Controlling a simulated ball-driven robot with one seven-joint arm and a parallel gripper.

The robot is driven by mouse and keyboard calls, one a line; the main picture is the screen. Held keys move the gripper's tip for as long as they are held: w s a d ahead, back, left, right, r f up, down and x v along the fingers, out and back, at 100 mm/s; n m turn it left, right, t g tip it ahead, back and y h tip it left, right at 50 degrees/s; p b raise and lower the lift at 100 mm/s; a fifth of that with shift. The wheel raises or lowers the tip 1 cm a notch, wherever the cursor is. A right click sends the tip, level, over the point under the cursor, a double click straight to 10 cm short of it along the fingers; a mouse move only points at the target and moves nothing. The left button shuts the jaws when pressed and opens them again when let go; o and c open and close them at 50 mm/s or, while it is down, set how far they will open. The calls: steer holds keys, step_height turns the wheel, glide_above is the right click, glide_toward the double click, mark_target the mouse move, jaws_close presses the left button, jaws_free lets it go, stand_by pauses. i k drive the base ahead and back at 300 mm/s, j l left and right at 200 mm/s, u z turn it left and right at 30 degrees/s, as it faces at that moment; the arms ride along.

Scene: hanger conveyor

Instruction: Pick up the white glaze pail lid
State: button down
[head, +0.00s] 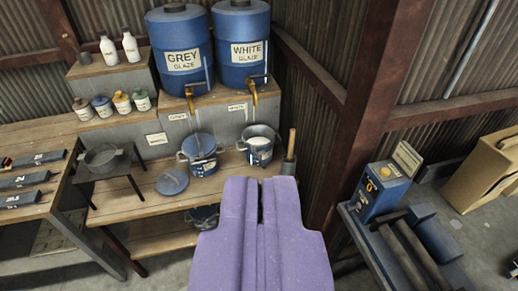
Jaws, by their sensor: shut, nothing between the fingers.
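A round blue lid (172,181) with a small knob lies loose on the wooden bench, left of two pails. No wording is readable on it, so I cannot tell by label which pail it fits. The right pail (259,150) stands below the white glaze drum (240,45) and looks open, with a pale inside. The left pail (201,163) stands below the grey glaze drum (181,50) and its top looks blue and covered. My purple gripper (260,195) is shut and empty at bottom centre, right of the lid and apart from it. It hides part of the bench front.
A dark pan on a stand (103,157) is left of the lid. Brass taps (254,92) overhang the pails. A wooden-handled tool (290,150) stands at the bench's right end. A rusty post (355,100) and a blue machine (383,190) are at right.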

mark_target(173, 182)
steer(key=i+j+u, duration=0.2)
steer(key=i, duration=0.3)
steer(key=i+l+u, duration=0.1)
steer(key=i+u, duration=0.15)
steer(key=i, duration=0.25)
steer(key=i+u, duration=0.2)
steer(key=i, duration=0.3)
steer(key=i+l+u, duration=0.2)
steer(key=i, duration=0.25)
steer(key=i+l+u, duration=0.25)
steer(key=i, duration=0.25)
